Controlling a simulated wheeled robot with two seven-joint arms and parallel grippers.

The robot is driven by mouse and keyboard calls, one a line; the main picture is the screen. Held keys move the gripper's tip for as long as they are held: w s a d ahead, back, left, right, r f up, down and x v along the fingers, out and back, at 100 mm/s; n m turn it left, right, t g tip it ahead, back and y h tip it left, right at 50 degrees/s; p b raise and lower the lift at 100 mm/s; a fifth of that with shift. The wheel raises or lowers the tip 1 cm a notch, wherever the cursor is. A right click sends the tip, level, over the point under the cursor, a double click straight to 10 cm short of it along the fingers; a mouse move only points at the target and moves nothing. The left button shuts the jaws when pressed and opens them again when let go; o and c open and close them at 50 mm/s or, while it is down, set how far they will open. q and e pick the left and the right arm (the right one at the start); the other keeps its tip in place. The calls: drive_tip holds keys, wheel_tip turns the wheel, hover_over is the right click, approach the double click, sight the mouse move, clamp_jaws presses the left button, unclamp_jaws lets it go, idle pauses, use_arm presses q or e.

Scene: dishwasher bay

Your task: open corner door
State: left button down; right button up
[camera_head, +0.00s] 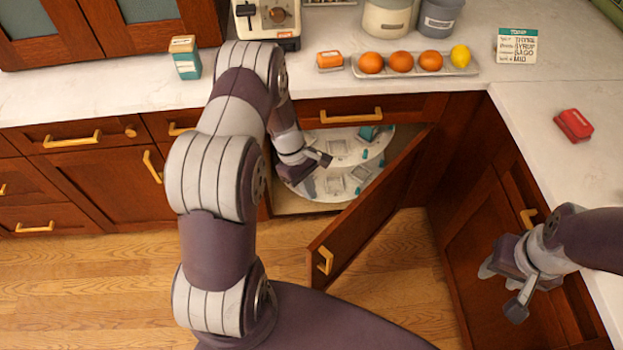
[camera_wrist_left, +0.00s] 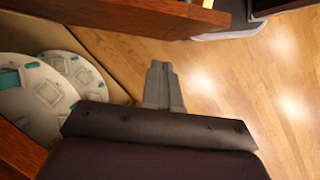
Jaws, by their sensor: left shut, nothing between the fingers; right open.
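The corner door (camera_head: 372,205) is a reddish-brown wooden panel that stands swung out from the corner cabinet, with a yellow handle (camera_head: 326,260) near its free edge. Behind it, round white carousel shelves (camera_head: 335,182) show inside the cabinet. My left gripper (camera_head: 322,158) is at the cabinet opening, on the inner side of the door, shut and empty. In the left wrist view its closed fingers (camera_wrist_left: 162,85) point towards the wooden floor, with the shelves to the left. My right gripper (camera_head: 503,288) is open and empty in front of the right-hand cabinets.
Drawers flank the opening. The wooden floor (camera_head: 400,285) in front is clear.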

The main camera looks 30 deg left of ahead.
use_arm(q)
drive_tip(key=s+d+f, duration=0.1)
drive_tip(key=d+f, duration=0.3)
drive_tip(key=d, duration=0.1)
drive_tip(key=shift+s+d+f+p, duration=0.25)
drive_tip(key=shift+s+p, duration=0.05)
drive_tip(key=shift+p, duration=0.15)
use_arm(e)
drive_tip(key=shift+w+r, duration=0.1)
drive_tip(key=shift+r, duration=0.35)
use_arm(q)
drive_tip(key=shift+d, duration=0.15)
